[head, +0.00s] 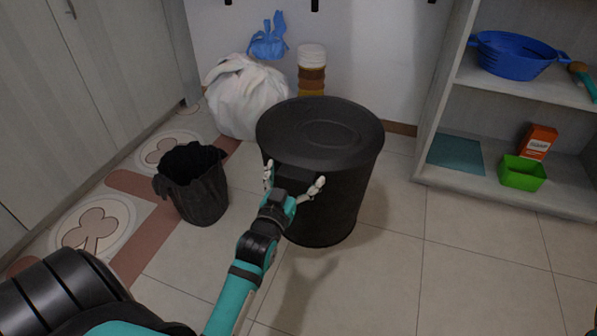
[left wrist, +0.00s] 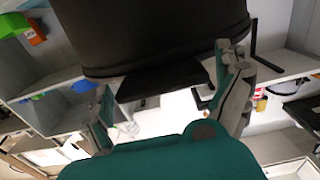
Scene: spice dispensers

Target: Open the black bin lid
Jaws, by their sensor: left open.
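The black bin (head: 340,195) stands on the tiled floor with its round lid (head: 325,128) lying closed on top. A dark tab (head: 298,176) sticks out from the bin's front near the rim. My left gripper (head: 295,184) is open in front of the bin, its fingers spread to either side of the tab. In the left wrist view the bin (left wrist: 150,35) fills the top, and the tab (left wrist: 165,82) lies between the open fingers (left wrist: 168,92). I cannot tell whether the fingers touch it. My right gripper is not in view.
A small black waste basket (head: 190,185) stands left of the bin. A white bag (head: 245,95) and a brown striped container (head: 311,72) are behind it. A shelf unit (head: 470,165) with a blue colander (head: 513,55) and a green box (head: 522,173) stands right. Floor at the right front is clear.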

